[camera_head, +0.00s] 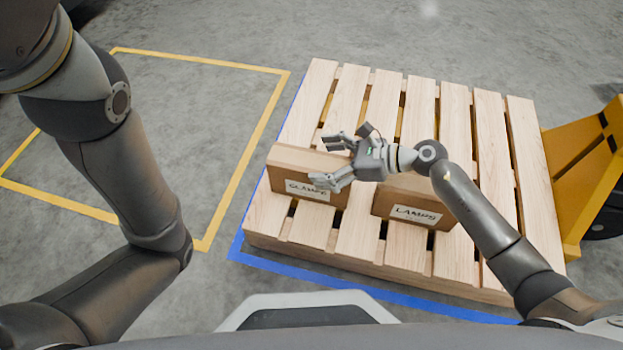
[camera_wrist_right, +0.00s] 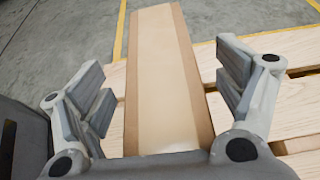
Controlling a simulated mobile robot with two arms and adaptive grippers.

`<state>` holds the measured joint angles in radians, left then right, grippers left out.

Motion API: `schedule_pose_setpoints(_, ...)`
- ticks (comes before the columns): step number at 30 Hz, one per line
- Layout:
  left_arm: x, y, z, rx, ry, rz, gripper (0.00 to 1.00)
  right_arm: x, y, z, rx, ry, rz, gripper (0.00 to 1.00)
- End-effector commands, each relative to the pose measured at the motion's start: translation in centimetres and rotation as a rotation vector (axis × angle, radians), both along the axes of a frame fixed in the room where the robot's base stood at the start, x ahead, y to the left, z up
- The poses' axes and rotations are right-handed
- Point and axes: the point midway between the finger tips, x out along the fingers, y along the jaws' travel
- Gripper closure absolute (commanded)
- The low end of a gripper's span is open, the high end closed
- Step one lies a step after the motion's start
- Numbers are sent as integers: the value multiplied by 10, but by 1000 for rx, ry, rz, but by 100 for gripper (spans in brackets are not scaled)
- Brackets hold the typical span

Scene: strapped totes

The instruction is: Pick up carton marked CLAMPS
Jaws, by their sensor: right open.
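The brown carton marked CLAMPS (camera_head: 283,164) sits at the front left of the wooden pallet, its white label (camera_head: 306,189) facing me and partly hidden by a finger. My right gripper (camera_head: 331,160) is open at this carton's right end, one finger toward its far side and one toward its near side. In the right wrist view the carton (camera_wrist_right: 163,75) runs lengthwise between the two open fingers of the gripper (camera_wrist_right: 168,95), with gaps visible on both sides. I cannot tell how deep the fingers reach. My left arm shows, but its gripper is out of view.
A second carton, marked LAMPS (camera_head: 400,198), stands close on the right, partly under my right wrist. The slatted pallet (camera_head: 480,240) is bare behind both cartons. A yellow pallet jack (camera_head: 580,165) stands at its right.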

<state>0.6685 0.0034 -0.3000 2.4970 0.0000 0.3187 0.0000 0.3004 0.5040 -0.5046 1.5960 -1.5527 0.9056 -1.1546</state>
Motion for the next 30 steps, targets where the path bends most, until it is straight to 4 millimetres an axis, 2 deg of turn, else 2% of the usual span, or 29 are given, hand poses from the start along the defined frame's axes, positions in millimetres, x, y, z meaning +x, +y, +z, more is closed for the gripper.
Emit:
schedule_pose_setpoints(1, -3, 0, -6, 0, -7, 0, 7, 3, 8, -6, 2, -2, 2, 12)
schedule_pose_setpoints(4, -6, 0, -7, 0, -16, 1, 7, 5, 15, -8, 2, -1, 0, 12)
schedule_pose_setpoints(13, -7, 0, -5, 1, -18, 1, 7, 6, 18, -7, 0, 0, 0, 14)
schedule_pose_setpoints(30, -7, -1, -5, 2, -19, 1, 7, 5, 17, -11, -4, 4, 0, 87)
